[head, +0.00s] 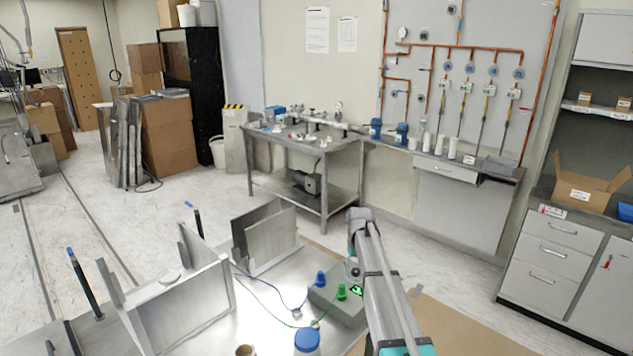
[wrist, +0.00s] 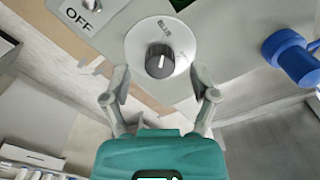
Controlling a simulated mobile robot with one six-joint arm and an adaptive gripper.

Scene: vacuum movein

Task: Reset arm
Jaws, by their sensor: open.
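My arm (head: 385,290) reaches up from the bottom edge of the head view, right of the middle. The gripper itself cannot be made out there. In the wrist view, my gripper (wrist: 161,92) is open and its two grey fingers are spread with nothing between them. A dark knob (wrist: 160,60) on a round white plate marked BLUE lies just beyond the fingertips. I cannot tell how far it is from them, but nothing is gripped.
The wrist view shows a switch by an OFF label (wrist: 82,14) and a blue fitting (wrist: 292,56). In the head view, a grey box (head: 340,306) with blue and green knobs, a blue-lidded container (head: 307,341) and upright metal plates (head: 185,303) stand near my arm. A workbench (head: 305,150) is behind.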

